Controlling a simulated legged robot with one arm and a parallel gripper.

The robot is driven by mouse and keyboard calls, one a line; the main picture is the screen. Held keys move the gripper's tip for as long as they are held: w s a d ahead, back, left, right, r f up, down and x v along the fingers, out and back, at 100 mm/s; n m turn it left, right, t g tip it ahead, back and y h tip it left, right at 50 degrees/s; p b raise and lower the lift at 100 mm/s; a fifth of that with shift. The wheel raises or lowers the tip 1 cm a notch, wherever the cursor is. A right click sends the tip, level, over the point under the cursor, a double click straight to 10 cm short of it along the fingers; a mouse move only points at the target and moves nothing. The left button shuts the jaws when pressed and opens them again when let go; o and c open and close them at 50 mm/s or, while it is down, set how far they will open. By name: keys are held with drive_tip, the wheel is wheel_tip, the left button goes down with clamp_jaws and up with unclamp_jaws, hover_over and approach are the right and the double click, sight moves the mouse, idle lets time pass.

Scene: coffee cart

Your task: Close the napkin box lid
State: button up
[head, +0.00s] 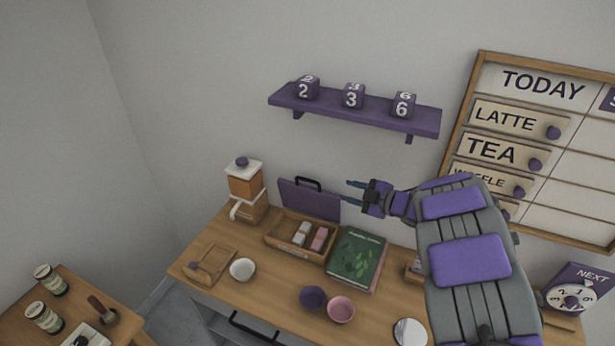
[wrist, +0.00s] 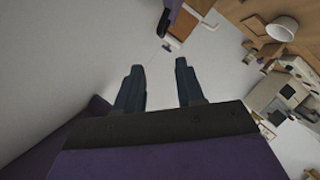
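The napkin box (head: 290,247) is a low wooden tray on the counter, with rolled white and pink napkins inside. Its purple lid (head: 300,202) stands open, raised upright at the back edge near the wall, with a black handle (head: 308,183) on it. My gripper (head: 348,190) is just right of the lid, at about its height in the picture, fingers pointing left toward it. Its two fingers are apart and empty in the wrist view (wrist: 160,64). A purple piece at the top of the wrist view, probably the lid (wrist: 173,14), lies beyond the fingertips.
A green book (head: 355,260) lies right of the box. A coffee grinder (head: 245,185) stands to its left. A white bowl (head: 242,269), a purple bowl (head: 312,297) and a pink bowl (head: 341,309) sit in front. A purple shelf (head: 360,113) with number cubes hangs above.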

sight(313, 182)
drive_tip(key=b+x, duration=0.1)
drive_tip(key=x, duration=1.6)
drive_tip(key=shift+a+f, duration=0.15)
drive_tip(key=shift+f, duration=0.05)
clamp_jaws()
